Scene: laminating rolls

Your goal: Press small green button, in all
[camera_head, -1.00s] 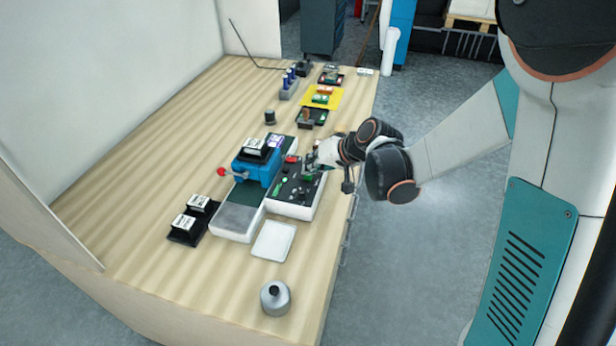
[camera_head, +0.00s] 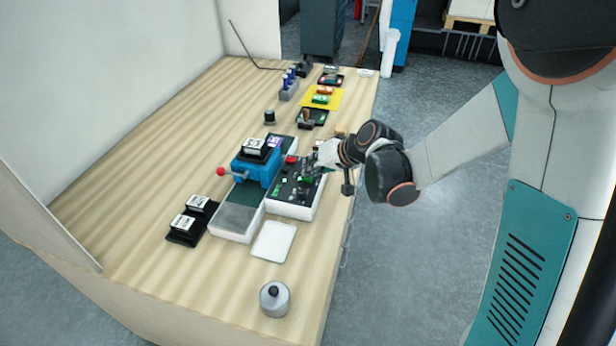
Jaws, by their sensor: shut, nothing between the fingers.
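The control panel (camera_head: 294,208) is a white box with a dark top, standing near the right edge of the table. A small green button (camera_head: 284,180) shows as a bright green spot on the left part of its top. A larger green control (camera_head: 306,179) sits to its right, and a red one (camera_head: 291,159) is at the panel's far end. My gripper (camera_head: 314,171) is shut and empty over the panel's right side, close to the larger green control. I cannot tell whether the fingertips touch anything.
A blue press (camera_head: 256,167) with a red-knobbed lever stands left of the panel. Black holders with white blocks (camera_head: 183,223) lie at left. A yellow mat (camera_head: 334,98) is farther back. The left table area is clear.

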